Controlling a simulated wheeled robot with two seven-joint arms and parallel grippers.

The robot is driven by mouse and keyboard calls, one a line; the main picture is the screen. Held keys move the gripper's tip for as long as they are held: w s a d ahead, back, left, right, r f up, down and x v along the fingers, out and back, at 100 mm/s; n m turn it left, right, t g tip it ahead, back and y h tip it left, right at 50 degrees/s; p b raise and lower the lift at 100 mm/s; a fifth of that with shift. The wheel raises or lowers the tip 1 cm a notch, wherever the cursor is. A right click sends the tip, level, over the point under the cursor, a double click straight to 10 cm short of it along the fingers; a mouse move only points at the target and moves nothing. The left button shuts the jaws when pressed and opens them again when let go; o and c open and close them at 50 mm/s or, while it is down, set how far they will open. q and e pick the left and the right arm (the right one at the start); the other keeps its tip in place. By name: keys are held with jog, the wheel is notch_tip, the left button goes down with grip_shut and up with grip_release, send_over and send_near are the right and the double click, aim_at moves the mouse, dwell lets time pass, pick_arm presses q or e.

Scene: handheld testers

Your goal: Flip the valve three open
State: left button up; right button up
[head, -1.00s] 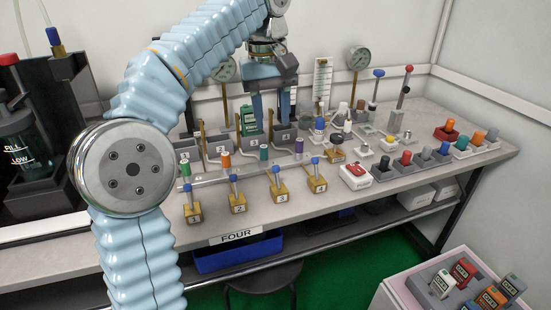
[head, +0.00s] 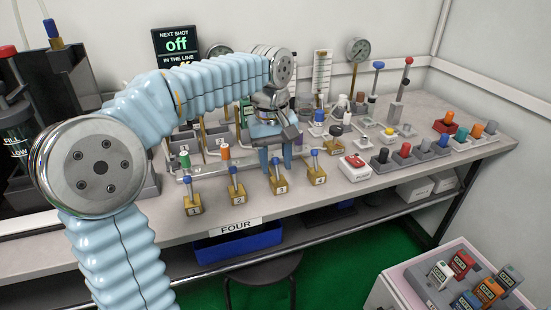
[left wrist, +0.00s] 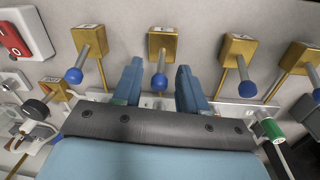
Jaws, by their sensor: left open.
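Valve three (head: 279,184) is a brass block marked 3, with a thin lever and blue knob, in the front row on the bench. My left gripper (head: 275,160) is above it, pointing down and open. In the left wrist view, the blue knob of valve three (left wrist: 160,82) lies between the two blue fingers of the open gripper (left wrist: 160,88), with a gap visible on both sides. The lever of valve three stands up like its neighbours' levers. My right gripper is not in view.
Valve two (head: 237,194) and valve four (head: 316,174) stand on either side, with valve one (head: 193,205) further left. A white box with a red switch (head: 355,167) is to the right. A dark sign (head: 177,42) reads "NEXT SHOT off".

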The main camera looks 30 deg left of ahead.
aim_at(279, 175)
pick_arm(q)
grip_shut()
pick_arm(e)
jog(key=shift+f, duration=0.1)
pick_arm(q)
jog(key=shift+s+d+f+t+y+b, duration=0.1)
jog(key=shift+s+d+t+y+b, duration=0.3)
jog(key=shift+y+b, duration=0.55)
jog(key=d+t+y+b, duration=0.1)
jog(key=b, duration=0.3)
jog(key=s+t+y+b, duration=0.1)
jog(key=t+y+b, duration=0.1)
jog(key=b, duration=0.2)
jog(key=s+d+t+y+b, duration=0.1)
jog(key=t+y+b, duration=0.1)
jog(key=b, duration=0.1)
jog(key=shift+d+f+b, duration=0.3)
jog(key=shift+f+b, duration=0.1)
jog(key=shift+s+d+r+t+y+b, duration=0.1)
jog(key=shift+s+d+t+y+b, duration=0.1)
jog(key=shift+t+y+b, duration=0.45)
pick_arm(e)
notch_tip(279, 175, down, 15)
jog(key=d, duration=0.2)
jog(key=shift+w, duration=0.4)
pick_arm(q)
grip_release()
